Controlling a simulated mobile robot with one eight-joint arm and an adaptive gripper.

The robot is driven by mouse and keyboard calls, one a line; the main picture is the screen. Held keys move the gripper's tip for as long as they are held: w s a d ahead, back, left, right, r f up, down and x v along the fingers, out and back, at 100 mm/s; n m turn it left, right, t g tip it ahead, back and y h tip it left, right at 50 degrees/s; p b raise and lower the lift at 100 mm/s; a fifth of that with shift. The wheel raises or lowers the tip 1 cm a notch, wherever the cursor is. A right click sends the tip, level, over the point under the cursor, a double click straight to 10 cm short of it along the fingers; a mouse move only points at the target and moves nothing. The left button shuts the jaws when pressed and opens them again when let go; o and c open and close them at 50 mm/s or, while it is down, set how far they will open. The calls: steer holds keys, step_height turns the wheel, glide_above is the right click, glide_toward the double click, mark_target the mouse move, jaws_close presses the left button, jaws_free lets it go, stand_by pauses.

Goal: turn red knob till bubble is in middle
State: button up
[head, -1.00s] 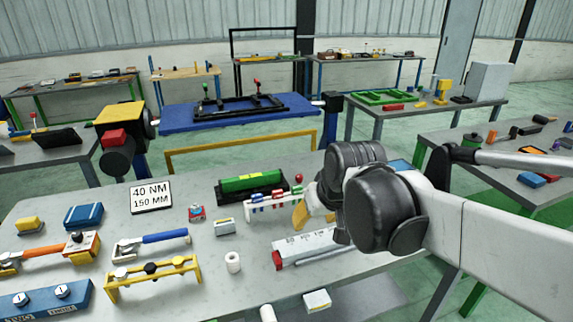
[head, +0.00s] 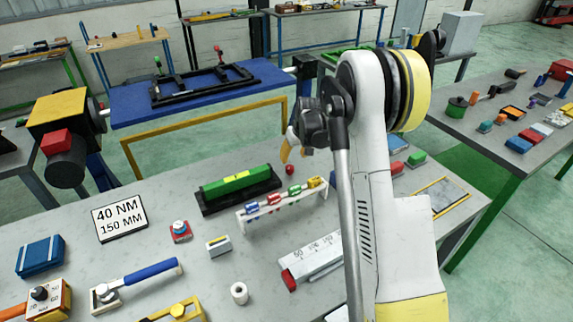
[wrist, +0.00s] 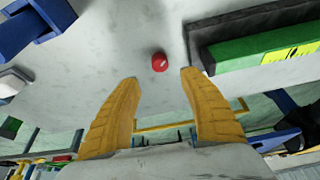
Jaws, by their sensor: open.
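The red knob (head: 290,170) is a small ball at the right end of the black base (head: 216,207). It shows in the wrist view (wrist: 159,62) just beyond my yellow fingertips, lined up with the gap between them. The green level (head: 238,186) lies on the base and has a yellow window (wrist: 291,53); I cannot make out the bubble. My gripper (wrist: 159,77) is open and empty, apart from the knob. In the head view one yellow finger (head: 287,146) shows above and left of the knob; the rest is hidden behind my arm.
A white rack with coloured pieces (head: 284,204) stands close in front of the level. A grey ruled bar with a red end (head: 312,260) lies nearer. A sign (head: 119,217) and a red block with a blue top (head: 180,231) are to the left. Bare tabletop surrounds the knob.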

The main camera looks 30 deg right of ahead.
mark_target(290, 167)
steer(key=b+x, duration=0.1)
steer(key=x, duration=0.8)
steer(key=shift+b, duration=0.35)
jaws_close()
